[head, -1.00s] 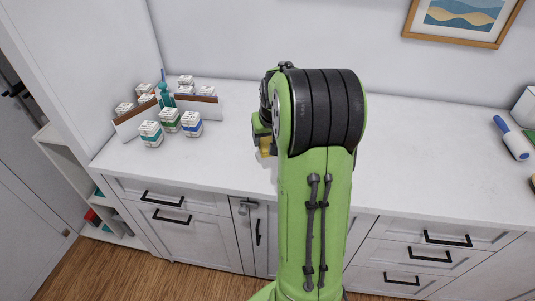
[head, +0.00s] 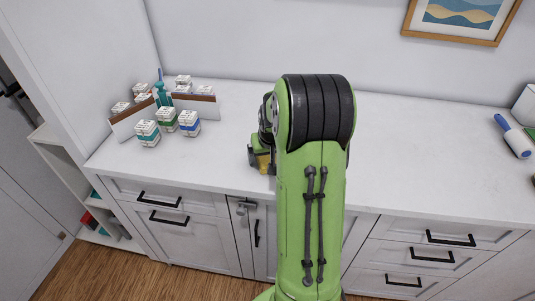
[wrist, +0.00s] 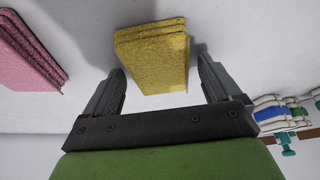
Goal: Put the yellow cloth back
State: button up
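A folded yellow cloth (wrist: 152,58) lies on the white countertop in the wrist view, at the top centre. My gripper (wrist: 163,88) is open, with one finger on each side of the cloth's near end and a gap visible at each side. In the head view a small yellow patch of the cloth (head: 264,160) shows beside my gripper (head: 258,160). My arm hides most of the gripper and cloth there.
A folded pink cloth (wrist: 28,45) lies to the left in the wrist view. Several small labelled containers (head: 165,120) and a rack stand at the counter's left end. A blue-handled lint roller (head: 512,137) lies at the right. Much of the counter (head: 420,150) is clear.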

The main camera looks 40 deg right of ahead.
jog(key=p+v, duration=0.3)
jog(key=v, duration=0.9)
jog(key=s+a+r+n+t, duration=0.1)
jog(key=s+a+r, duration=0.15)
jog(key=a, duration=0.45)
jog(key=s+a+r+n, duration=0.2)
jog(key=a+r, duration=0.1)
jog(key=a, duration=0.4)
jog(key=s+a+n+y, duration=0.2)
jog(key=s+a+n, duration=0.1)
jog(key=s+a, duration=0.7)
jog(key=shift+s+f+t, duration=0.2)
jog(key=shift+s+t, duration=0.2)
jog(key=shift+s, duration=0.4)
jog(key=shift+r+p, duration=0.8)
jog(key=shift+r, duration=0.1)
